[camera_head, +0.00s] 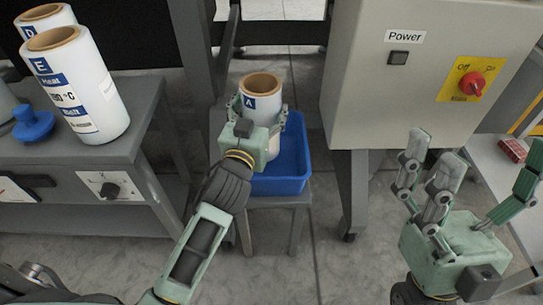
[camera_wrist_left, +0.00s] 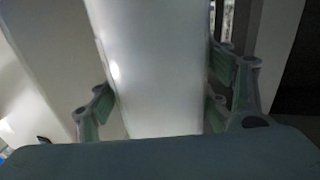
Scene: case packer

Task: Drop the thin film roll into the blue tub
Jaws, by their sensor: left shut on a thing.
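A white film roll (camera_head: 262,87) with a brown core and a blue "A" label is held upright by my left gripper (camera_head: 262,112). The gripper's fingers are shut around its sides. In the left wrist view the roll (camera_wrist_left: 155,70) fills the middle, with fingers of my left gripper (camera_wrist_left: 165,100) on both sides. The blue tub (camera_head: 290,183) sits on a small grey stand behind and below the gripper, and the roll overlaps its left part in the head view. Whether the roll touches the tub is unclear. My right gripper (camera_head: 465,190) is open and empty at the right.
Two larger rolls, one labelled "E" (camera_head: 85,90) and one "D" (camera_head: 40,18), stand on the grey bench (camera_head: 110,150) at left. A blue knob-like part (camera_head: 33,124) lies beside them. A grey power cabinet (camera_head: 365,100) with a red switch stands right of the tub.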

